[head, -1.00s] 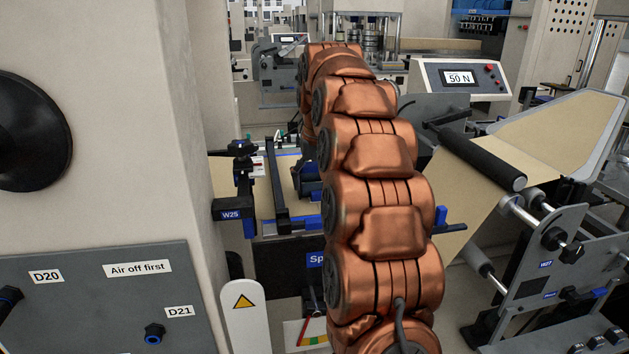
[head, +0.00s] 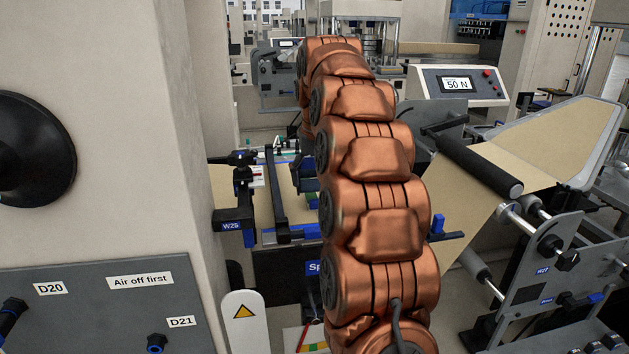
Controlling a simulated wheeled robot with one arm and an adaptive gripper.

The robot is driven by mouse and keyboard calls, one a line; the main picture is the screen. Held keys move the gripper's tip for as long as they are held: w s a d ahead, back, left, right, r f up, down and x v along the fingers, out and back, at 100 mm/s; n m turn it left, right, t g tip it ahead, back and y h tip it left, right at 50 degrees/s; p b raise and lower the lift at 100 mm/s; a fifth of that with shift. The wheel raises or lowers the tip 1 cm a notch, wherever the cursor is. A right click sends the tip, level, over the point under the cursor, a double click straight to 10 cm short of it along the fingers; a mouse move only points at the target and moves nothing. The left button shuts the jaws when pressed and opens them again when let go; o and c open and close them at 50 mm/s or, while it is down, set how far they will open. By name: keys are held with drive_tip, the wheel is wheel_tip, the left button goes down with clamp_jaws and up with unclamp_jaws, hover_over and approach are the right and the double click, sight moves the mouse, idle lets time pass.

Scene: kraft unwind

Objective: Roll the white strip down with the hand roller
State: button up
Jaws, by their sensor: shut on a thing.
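My copper arm reaches forward over the unwind table and hides much of it. At its far end the dark gripper (head: 306,164) points down to the table, partly covered by the arm. It is shut on the hand roller, of which only a dark blue part (head: 308,184) seems to show beside the arm. Brown kraft web (head: 283,180) lies on the table below and left of the gripper. I cannot make out the white strip. Whether the roller touches the web cannot be told.
A grey-beige column (head: 190,120) and a panel marked D20 and D21 (head: 100,305) stand close on the left. A bracket marked W25 (head: 232,226) juts out beside the table. A display reading 50 N (head: 456,84) stands behind. A black web roller (head: 480,165) is on the right.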

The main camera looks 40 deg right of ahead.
sight(315, 162)
drive_tip(key=shift+r+p, duration=0.8)
drive_tip(key=shift+r, duration=1)
